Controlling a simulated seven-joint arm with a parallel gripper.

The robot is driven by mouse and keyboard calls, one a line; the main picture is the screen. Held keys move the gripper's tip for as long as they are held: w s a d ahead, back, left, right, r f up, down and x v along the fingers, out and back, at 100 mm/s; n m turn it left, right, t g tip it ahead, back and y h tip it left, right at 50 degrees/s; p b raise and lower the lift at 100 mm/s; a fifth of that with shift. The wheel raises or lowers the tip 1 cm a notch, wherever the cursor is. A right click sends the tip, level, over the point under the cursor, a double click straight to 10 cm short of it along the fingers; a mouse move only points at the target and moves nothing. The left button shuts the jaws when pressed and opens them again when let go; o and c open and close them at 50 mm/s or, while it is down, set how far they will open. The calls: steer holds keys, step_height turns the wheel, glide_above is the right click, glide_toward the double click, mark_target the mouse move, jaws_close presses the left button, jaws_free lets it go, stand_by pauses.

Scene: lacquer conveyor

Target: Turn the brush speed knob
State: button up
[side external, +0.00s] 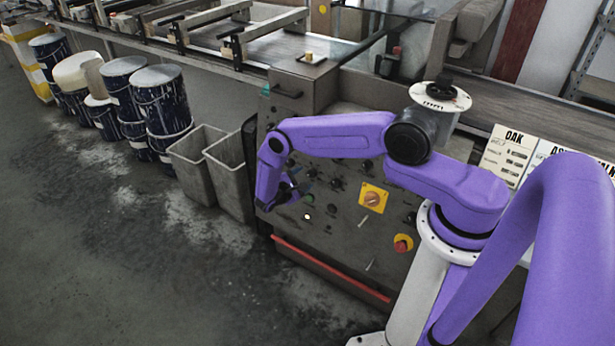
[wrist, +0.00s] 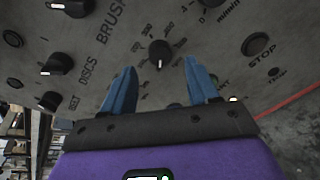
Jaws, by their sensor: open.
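The grey control panel (side external: 340,225) carries several black knobs. In the wrist view, one black knob with a pale pointer mark (wrist: 160,53) sits on the panel (wrist: 215,75), ringed by small printed labels, just beyond and between my fingertips. The word BRUSH is printed left of it; I cannot tell for certain which knob that word names. My gripper (wrist: 161,73) has two blue fingers, spread apart and empty, with no visible contact with the knob. In the side external view my gripper (side external: 287,190) is in front of the panel's left part, and the knob there is not distinguishable.
In the wrist view, other knobs stand left (wrist: 57,64) and upper left (wrist: 75,6), and a STOP button (wrist: 258,44) is at right. In the side view, a yellow-plated switch (side external: 372,198), a lower red knob (side external: 402,243) and grey bins (side external: 197,160) are nearby.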

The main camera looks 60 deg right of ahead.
mark_target(311, 174)
steer(key=shift+x, duration=1.95)
steer(key=shift+c, duration=0.2)
steer(key=c, duration=1)
